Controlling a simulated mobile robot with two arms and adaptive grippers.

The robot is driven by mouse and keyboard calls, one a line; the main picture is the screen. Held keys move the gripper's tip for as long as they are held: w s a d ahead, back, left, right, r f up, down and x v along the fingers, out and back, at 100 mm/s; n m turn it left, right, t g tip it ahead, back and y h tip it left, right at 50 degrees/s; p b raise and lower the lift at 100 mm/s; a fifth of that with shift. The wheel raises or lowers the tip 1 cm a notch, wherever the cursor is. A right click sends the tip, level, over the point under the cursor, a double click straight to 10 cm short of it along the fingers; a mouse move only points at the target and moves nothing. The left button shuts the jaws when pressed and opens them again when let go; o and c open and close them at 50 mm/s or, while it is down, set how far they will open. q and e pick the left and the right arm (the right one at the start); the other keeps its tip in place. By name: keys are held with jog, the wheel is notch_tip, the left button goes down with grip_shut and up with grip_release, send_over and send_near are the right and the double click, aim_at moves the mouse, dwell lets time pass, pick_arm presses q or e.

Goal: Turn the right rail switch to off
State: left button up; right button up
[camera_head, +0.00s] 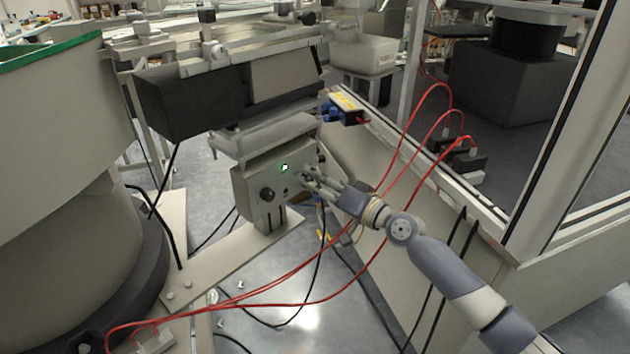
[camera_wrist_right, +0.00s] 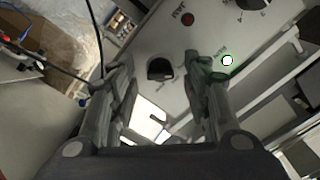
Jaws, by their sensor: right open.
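The grey control box (camera_head: 250,190) carries a lit green lamp (camera_head: 285,168) and a black knob (camera_head: 267,194) on the left of its face. My right gripper (camera_head: 311,178) is at the right side of the face and hides the right rail switch there. In the right wrist view, that switch, a black knob (camera_wrist_right: 160,69), shows between the two open fingers of my gripper (camera_wrist_right: 160,66). The fingers stand either side of it; I cannot tell whether they touch it. The lit lamp (camera_wrist_right: 227,61) is just right of the right finger. My left gripper is not in view.
A red button (camera_wrist_right: 188,19) and another dark knob (camera_wrist_right: 254,3) are on the same panel. A large round feeder bowl (camera_head: 60,140) stands at the left. A white cabinet edge (camera_head: 440,190) runs along the right.

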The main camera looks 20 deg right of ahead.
jog(key=shift+w+a, duration=0.15)
jog(key=shift+w, duration=0.05)
grip_shut()
dwell(0.3)
jog(key=m+p, duration=0.1)
jog(key=m, duration=0.3)
jog(key=shift+r, duration=0.1)
jog(key=m+p, duration=0.1)
jog(key=m, duration=0.2)
jog(key=shift+m+p, duration=0.35)
jog(key=shift+m, duration=0.05)
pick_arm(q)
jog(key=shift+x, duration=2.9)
pick_arm(e)
jog(key=shift+m, duration=0.6)
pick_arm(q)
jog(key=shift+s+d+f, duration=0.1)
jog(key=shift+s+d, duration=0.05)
